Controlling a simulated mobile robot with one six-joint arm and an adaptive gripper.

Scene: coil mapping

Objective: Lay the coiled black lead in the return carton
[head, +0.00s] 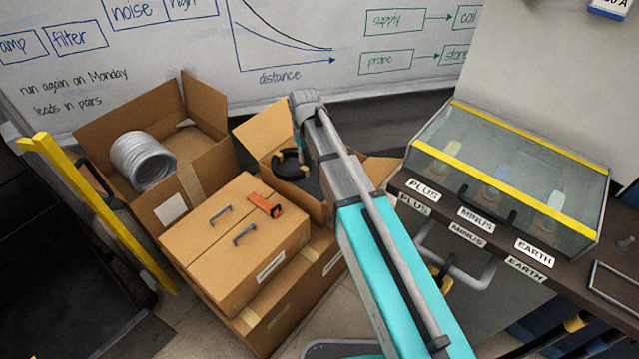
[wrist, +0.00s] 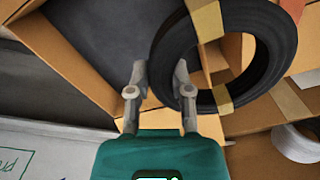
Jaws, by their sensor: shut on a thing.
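The coiled black lead (head: 288,165) is a thick ring with tan ties. In the wrist view the coil (wrist: 275,35) fills the upper right. My gripper (wrist: 160,76) is shut on the coil's near left rim, one finger on each side. In the head view my forearm hides most of the gripper. An open carton (head: 262,128) with a dark inside lies under and around the coil. In the wrist view this carton (wrist: 62,65) opens to the left of the coil. I cannot tell whether the coil touches it. No label marks it as the return carton.
Another open carton (head: 95,128) at left holds a silver hose (head: 143,160). A closed box (head: 240,245) with handles and an orange clamp (head: 265,205) stands in front. A clear-lidded case (head: 505,170) sits on the bench at right. A yellow rail (head: 95,210) stands at far left.

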